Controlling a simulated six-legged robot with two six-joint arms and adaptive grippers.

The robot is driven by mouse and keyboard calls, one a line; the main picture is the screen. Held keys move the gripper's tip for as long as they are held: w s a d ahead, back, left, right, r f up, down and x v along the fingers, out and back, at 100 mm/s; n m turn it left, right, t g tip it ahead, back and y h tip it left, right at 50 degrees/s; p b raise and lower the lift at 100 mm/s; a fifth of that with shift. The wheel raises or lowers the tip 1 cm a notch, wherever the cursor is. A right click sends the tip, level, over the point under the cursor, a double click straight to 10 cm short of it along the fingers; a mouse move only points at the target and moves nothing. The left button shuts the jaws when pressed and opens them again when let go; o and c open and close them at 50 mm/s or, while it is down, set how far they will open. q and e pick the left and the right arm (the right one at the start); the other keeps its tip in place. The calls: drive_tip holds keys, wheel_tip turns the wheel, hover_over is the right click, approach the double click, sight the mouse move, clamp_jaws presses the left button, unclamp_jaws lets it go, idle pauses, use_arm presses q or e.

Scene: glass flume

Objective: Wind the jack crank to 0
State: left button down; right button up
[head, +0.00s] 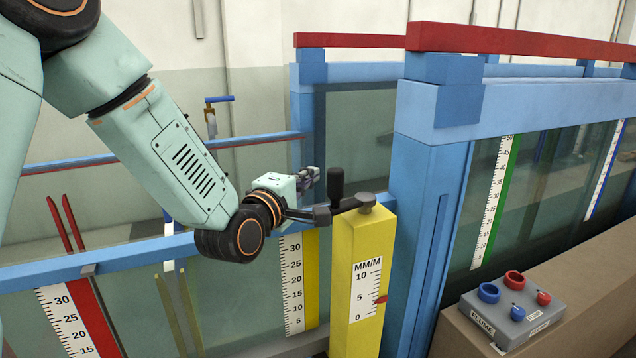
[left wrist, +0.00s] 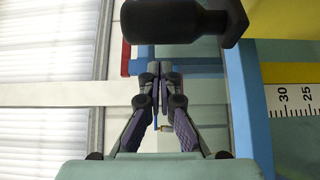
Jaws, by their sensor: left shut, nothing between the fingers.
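The jack is a yellow post (head: 345,245) with a white MM/M scale (head: 366,288) marked 0, 5 and 10. Its red pointer (head: 381,299) sits close to the 5 mark. The dark crank (head: 350,205) on top points left from its hub, with an upright black handle (head: 336,185) at its outer end. My left gripper (head: 309,178) is just left of the handle, shut and empty. In the left wrist view the closed fingers (left wrist: 160,88) meet below the dark handle (left wrist: 175,20), which is not between them. My right gripper is not in view.
A blue flume frame post (head: 422,200) stands right beside the jack. A grey control box (head: 510,312) with red and blue buttons sits on the brown ledge at right. Blue rails and glass panels with scales (head: 292,285) lie behind and below my left arm.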

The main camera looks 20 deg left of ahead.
use_arm(q)
drive_tip(key=d, duration=0.1)
drive_tip(key=s+d, duration=0.1)
drive_tip(key=shift+s+d, duration=0.15)
drive_tip(key=shift+d, duration=0.15)
drive_tip(key=shift+s+r, duration=0.1)
drive_tip(key=shift+r, duration=0.05)
idle(0.3)
